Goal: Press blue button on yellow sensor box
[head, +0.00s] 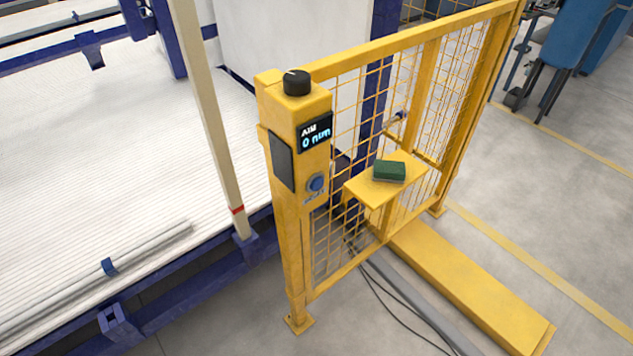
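The yellow sensor box (286,105) forms the top of a yellow post at the corner of a yellow mesh fence. The round blue button (316,182) is on its front face, with small blurred lettering just below it. Above the button is a dark display (315,133) with white and light blue text that looks like "AIM 0 mm". A black knob (296,82) sits on top of the box. A dark flat panel (281,160) is on its left side. Neither of my grippers is in view.
A green block (389,170) lies on a small yellow shelf (373,192) by the fence. A pale upright pole (211,115) stands left of the box. Grey pipes (60,293) lie on the white ribbed bed. Dark cables and a yellow beam (470,287) are on the floor.

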